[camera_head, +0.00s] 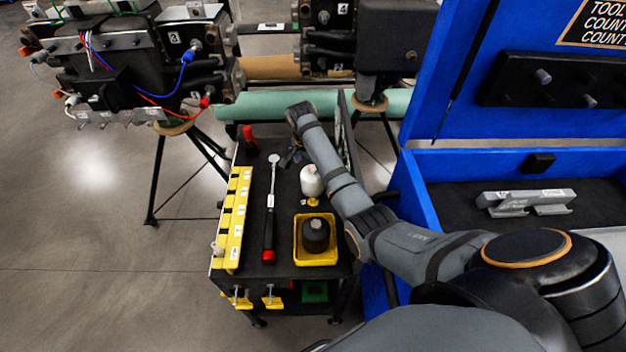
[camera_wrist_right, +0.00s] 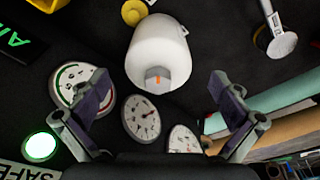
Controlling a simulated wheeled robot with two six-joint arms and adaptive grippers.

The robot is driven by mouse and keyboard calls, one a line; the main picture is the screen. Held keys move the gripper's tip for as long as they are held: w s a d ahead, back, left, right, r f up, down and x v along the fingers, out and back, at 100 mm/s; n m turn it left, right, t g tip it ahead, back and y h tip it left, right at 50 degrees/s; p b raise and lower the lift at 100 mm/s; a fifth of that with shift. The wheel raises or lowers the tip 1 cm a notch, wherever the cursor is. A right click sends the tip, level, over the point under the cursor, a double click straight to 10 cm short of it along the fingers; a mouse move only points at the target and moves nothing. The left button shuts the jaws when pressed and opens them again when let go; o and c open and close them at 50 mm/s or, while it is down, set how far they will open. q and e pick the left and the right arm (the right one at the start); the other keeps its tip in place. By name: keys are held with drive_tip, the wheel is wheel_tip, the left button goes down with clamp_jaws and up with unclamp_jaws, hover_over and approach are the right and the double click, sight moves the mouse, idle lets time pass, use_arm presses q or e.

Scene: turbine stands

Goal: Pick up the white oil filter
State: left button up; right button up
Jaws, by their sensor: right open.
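The white oil filter (camera_head: 311,181) stands on the black top of the cart (camera_head: 285,222), just left of my right forearm in the head view. In the right wrist view the filter (camera_wrist_right: 158,48) is a white cylinder with a grey end piece facing me and a yellow piece at its far end. My right gripper (camera_wrist_right: 165,105) is open and empty, its two fingers spread, with the filter ahead of them and apart from them. In the head view my right gripper (camera_head: 290,156) is small and partly hidden by the arm. My left gripper is not in view.
The cart also holds a ratchet wrench (camera_head: 270,205), a yellow rack (camera_head: 234,215) and a yellow tray (camera_head: 301,257) with a dark round part. A blue tool chest (camera_head: 480,165) stands at right.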

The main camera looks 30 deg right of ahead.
drive_tip(key=shift+d+f, duration=0.2)
drive_tip(key=shift+f, duration=0.2)
drive_tip(key=f, duration=0.2)
drive_tip(key=f+p, duration=0.1)
drive_tip(key=f, duration=0.1)
drive_tip(key=shift+d, duration=0.4)
drive_tip(key=shift+w+f, duration=0.1)
drive_tip(key=shift+f, duration=0.25)
drive_tip(key=shift+r, duration=0.1)
drive_tip(key=c, duration=1.8)
drive_tip(key=shift+r, duration=0.1)
